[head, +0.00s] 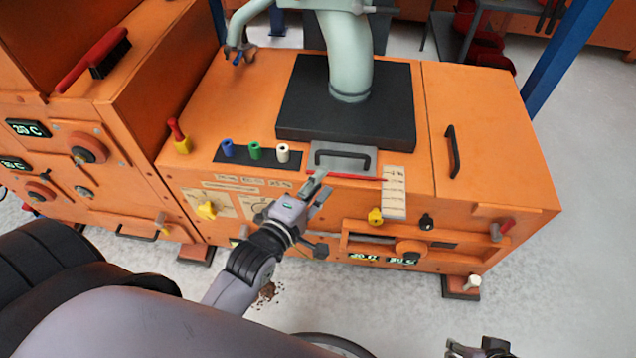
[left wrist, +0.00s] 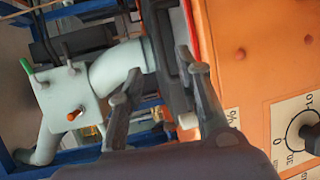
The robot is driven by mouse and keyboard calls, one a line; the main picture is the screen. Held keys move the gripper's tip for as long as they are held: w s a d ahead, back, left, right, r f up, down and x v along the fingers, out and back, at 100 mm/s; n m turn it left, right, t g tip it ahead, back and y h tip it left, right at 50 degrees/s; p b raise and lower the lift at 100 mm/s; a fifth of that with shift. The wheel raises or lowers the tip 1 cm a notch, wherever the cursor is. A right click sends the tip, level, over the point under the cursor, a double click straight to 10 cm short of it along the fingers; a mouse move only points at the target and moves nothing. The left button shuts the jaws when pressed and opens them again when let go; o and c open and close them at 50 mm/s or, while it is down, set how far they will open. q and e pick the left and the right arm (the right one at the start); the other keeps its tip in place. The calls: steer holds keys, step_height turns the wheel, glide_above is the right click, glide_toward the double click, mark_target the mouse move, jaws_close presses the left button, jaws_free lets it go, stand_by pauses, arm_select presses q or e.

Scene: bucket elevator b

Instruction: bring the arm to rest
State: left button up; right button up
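My left gripper (head: 322,184) is in front of the orange machine (head: 480,100), just below and left of a grey plate with a black handle (head: 343,159) in the head view. In the left wrist view its two fingers (left wrist: 158,62) stand apart with nothing held between them. Whether a finger touches the machine front cannot be told. My right gripper (head: 480,349) shows only in part at the bottom edge of the head view; its fingers are not clear.
Blue, green and white plugs (head: 255,151) stand on a dark strip. A pale green pipe (head: 348,60) rises from a black plate. A red-handled brush (head: 95,58) lies on the left cabinet. Yellow knobs (head: 375,216) stick out in front. Grey floor at right is open.

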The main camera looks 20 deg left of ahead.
stand_by(0.4)
